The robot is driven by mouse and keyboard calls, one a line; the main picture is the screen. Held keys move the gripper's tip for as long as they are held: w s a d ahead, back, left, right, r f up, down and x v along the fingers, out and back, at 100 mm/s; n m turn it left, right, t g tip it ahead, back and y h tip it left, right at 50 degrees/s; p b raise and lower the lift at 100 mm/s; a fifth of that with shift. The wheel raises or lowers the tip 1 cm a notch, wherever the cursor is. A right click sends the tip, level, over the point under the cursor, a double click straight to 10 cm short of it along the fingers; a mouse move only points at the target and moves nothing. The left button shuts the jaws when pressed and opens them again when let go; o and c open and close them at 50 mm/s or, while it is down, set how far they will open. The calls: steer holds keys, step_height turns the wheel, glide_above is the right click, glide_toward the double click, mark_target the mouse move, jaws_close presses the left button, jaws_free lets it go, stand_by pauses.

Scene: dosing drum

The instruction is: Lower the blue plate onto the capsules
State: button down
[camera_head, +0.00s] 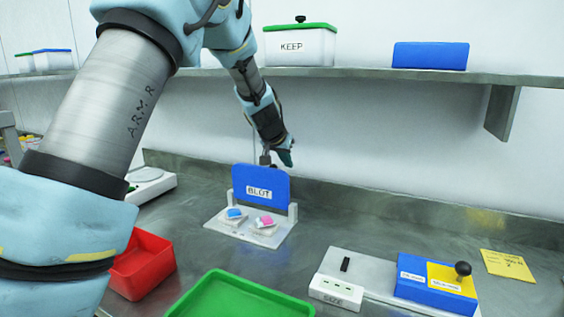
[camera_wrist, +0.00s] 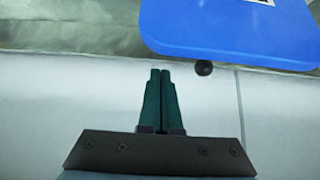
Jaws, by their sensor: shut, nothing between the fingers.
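The blue plate (camera_head: 261,184), labelled BLOT, stands raised and near upright at the back of a white base (camera_head: 266,235). A blue-and-white capsule (camera_head: 235,214) and a pink-and-white capsule (camera_head: 266,222) lie on small pads on that base, in front of the plate. A small dark knob (camera_wrist: 204,68) shows at the plate's edge. I cannot tell whether the fingers touch the plate.
A red bin (camera_head: 142,265) and a green tray (camera_head: 240,298) are in front. A blue-and-yellow block with a black knob (camera_head: 462,270) and a SIZE block (camera_head: 337,291) are at right. A shelf (camera_head: 380,76) with a KEEP box (camera_head: 300,45) runs above. Bare counter lies right of the base.

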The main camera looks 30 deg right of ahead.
steer(key=shift+s+a+r, duration=0.1)
steer(key=shift+s+a, duration=0.45)
steer(key=shift+a, duration=0.2)
steer(key=shift+s+a+r, duration=0.1)
steer(key=shift+s+a, duration=0.45)
steer(key=shift+a, duration=0.15)
steer(key=shift+a+f+b, duration=0.1)
steer(key=shift+f+b, duration=0.15)
steer(key=shift+b, duration=0.8)
steer(key=shift+s+a+b, duration=0.1)
steer(key=shift+b, duration=0.3)
